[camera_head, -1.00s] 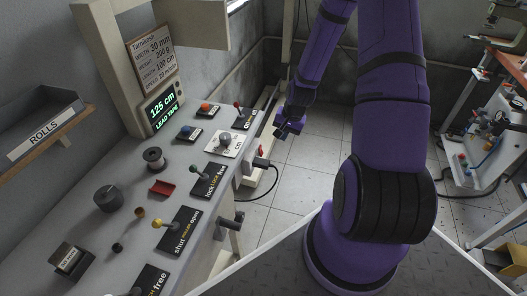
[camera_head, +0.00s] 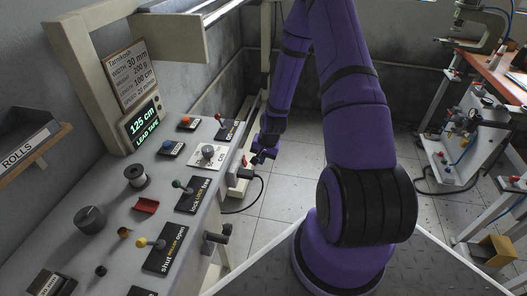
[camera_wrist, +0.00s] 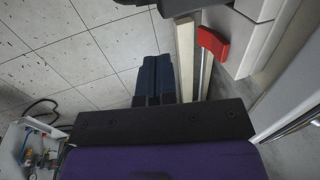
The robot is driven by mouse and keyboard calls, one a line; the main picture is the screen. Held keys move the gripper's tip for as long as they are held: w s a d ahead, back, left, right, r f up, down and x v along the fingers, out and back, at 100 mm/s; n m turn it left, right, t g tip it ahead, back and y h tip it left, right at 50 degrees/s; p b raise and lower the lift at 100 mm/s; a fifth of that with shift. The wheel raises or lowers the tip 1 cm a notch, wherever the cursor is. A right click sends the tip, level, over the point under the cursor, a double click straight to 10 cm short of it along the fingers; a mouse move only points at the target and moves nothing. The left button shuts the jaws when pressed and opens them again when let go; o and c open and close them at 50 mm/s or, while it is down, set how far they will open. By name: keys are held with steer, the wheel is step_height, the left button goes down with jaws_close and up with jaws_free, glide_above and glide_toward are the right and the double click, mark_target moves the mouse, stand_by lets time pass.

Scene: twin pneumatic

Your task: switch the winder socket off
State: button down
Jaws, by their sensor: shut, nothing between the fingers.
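The winder's socket is on the right-hand end of the grey bench, where a black plug (camera_head: 245,173) with a black cable sits. A small red part (camera_head: 244,160) shows just above the plug. In the wrist view a red lever-like piece (camera_wrist: 213,46) stands out from a pale housing, right of my fingers. I cannot tell its switch position. My gripper (camera_head: 266,156) is just right of the bench end, near the red part and apart from it. In the wrist view its dark blue fingers (camera_wrist: 155,75) are together and empty, pointing past the red piece over the floor.
The bench top (camera_head: 115,215) carries several levers and knobs, a spool (camera_head: 137,176) and a lit display (camera_head: 142,124). A black handle (camera_head: 217,237) juts from its front side.

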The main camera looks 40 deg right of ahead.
mark_target(245, 161)
steer(key=shift+w+a+f, duration=0.65)
steer(key=shift+w+f, duration=0.2)
steer(key=shift+f, duration=0.05)
steer(key=shift+w+a+f, duration=0.65)
steer(key=shift+w+f, duration=0.15)
steer(key=shift+f, duration=0.05)
steer(key=shift+w+a+f+t+y, duration=0.25)
steer(key=shift+t+y, duration=0.15)
steer(key=shift+t, duration=0.1)
steer(key=shift+r, duration=0.25)
